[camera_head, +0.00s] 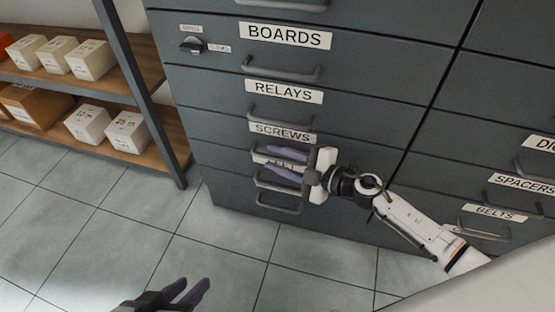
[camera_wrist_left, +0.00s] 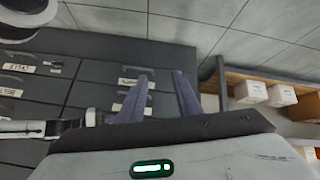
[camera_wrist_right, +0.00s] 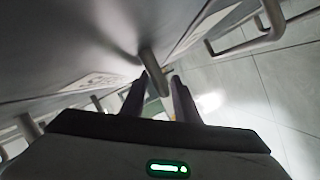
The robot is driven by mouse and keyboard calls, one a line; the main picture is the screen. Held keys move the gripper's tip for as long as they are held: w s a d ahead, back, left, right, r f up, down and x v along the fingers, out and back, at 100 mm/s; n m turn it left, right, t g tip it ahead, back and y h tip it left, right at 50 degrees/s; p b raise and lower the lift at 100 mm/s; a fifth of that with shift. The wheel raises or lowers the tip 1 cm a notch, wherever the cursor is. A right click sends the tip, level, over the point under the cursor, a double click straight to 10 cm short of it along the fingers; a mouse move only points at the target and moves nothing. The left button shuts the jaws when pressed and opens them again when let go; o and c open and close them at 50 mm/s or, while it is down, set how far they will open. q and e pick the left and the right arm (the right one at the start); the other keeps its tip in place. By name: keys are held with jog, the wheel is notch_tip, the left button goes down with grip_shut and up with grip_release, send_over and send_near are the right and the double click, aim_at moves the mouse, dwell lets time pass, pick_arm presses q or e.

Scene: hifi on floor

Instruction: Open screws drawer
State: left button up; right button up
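The screws drawer (camera_head: 232,134) is in the grey cabinet, marked by a SCREWS label (camera_head: 283,132), and looks closed. Its handle lies below the label, partly covered by my right gripper (camera_head: 268,158). That gripper's two fingers point left, one above the other, at the handle's height. In the right wrist view a handle bar (camera_wrist_right: 152,72) shows at the fingertips, with a gap between the fingers; whether they touch it is unclear. My left gripper (camera_head: 194,283) is open and empty, low over the floor and away from the cabinet; its spread fingers also show in the left wrist view (camera_wrist_left: 161,76).
Above are the RELAYS handle (camera_head: 280,118) and BOARDS handle (camera_head: 282,71); further handles (camera_head: 278,208) sit just below. A small open/close knob (camera_head: 192,45) is at the upper left. A wooden shelf (camera_head: 150,150) with boxes stands left. The tiled floor (camera_head: 220,235) in front is clear.

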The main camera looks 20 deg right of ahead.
jog(key=shift+c, duration=0.3)
grip_shut()
pick_arm(q)
jog(key=shift+r, duration=0.1)
pick_arm(e)
jog(key=shift+a, duration=0.15)
